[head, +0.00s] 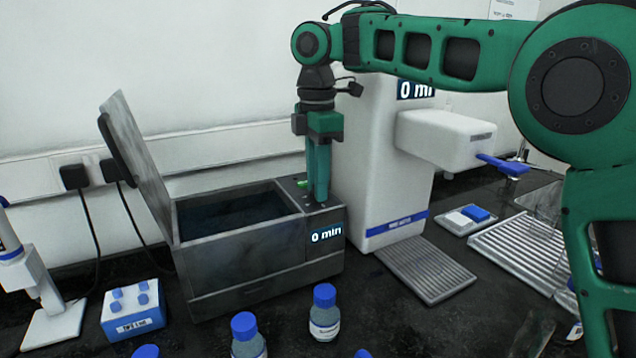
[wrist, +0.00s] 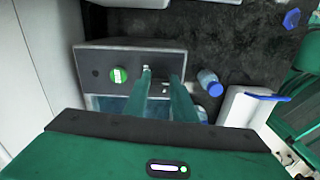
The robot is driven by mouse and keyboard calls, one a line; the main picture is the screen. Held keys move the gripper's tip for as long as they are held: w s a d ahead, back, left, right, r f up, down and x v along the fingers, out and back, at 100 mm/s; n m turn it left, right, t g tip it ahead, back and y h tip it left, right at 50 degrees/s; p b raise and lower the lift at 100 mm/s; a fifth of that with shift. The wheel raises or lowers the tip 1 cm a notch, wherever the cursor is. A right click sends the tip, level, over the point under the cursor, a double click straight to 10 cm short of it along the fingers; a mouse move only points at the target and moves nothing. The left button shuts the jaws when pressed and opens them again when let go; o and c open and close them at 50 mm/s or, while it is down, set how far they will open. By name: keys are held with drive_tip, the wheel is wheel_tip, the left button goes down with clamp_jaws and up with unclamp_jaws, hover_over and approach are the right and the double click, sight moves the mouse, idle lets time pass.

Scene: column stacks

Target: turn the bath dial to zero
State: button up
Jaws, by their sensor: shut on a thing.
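The water bath (head: 245,270) is a dark grey metal box with its lid (head: 135,165) open and dark water inside. Its front display (head: 326,233) reads "0 min". My gripper (head: 318,196) points straight down onto the bath's right-hand control panel. It is shut on the bath dial, which its fingertips mostly hide. The dial's pointer direction cannot be read.
A tall white dispenser (head: 380,150), also showing "0 min", stands close on the right. Blue-capped bottles (head: 325,312) stand in front of the bath. A blue block with pegs (head: 133,310) is at front left. Drain trays (head: 425,270) lie to the right.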

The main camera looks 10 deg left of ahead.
drive_tip(key=shift+w+r+n, duration=0.1)
drive_tip(key=shift+w+n, duration=0.1)
drive_tip(key=shift+n, duration=0.3)
drive_tip(key=shift+c, duration=0.2)
drive_tip(key=o, duration=1.1)
wheel_tip(320, 180, up, 11)
drive_tip(key=shift+f, duration=0.2)
